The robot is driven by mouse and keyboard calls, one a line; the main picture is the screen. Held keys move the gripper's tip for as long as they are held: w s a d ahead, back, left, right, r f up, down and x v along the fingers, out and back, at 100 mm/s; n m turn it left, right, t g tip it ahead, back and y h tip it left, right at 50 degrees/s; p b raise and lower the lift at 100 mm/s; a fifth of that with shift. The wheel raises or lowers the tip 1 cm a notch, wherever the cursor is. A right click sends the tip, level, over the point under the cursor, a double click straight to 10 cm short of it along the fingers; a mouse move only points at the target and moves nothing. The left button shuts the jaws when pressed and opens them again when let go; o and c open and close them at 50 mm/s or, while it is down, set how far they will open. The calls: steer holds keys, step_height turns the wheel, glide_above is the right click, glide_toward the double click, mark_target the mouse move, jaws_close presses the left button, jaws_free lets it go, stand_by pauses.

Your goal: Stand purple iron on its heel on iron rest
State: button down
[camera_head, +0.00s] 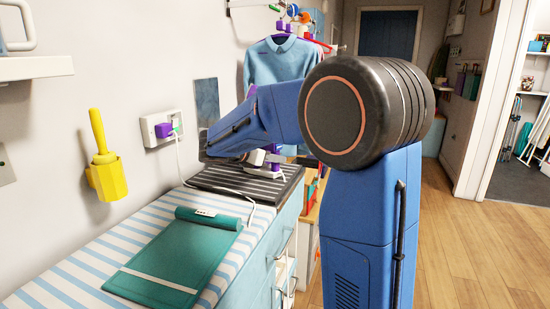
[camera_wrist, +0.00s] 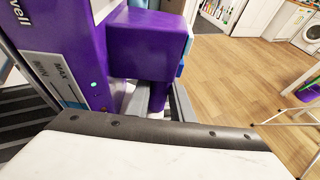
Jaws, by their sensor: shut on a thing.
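In the head view my gripper (camera_head: 258,157) is mostly hidden behind my blue arm, and only small purple parts of the iron (camera_head: 275,149) show there. The iron rest (camera_head: 225,178) is a dark striped pad at the counter's far end, beneath the gripper. I cannot tell whether the iron touches it.
A green folded cloth (camera_head: 178,250) lies on the striped ironing surface (camera_head: 85,270). A white cord (camera_head: 215,188) runs from the wall socket (camera_head: 162,129) across the rest. A yellow holder (camera_head: 106,178) hangs on the wall. A blue shirt (camera_head: 278,62) hangs behind.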

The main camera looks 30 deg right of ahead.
steer(key=shift+f, duration=0.15)
steer(key=c, duration=1.5)
jaws_free()
steer(key=shift+f, duration=0.1)
steer(key=shift+a, duration=0.15)
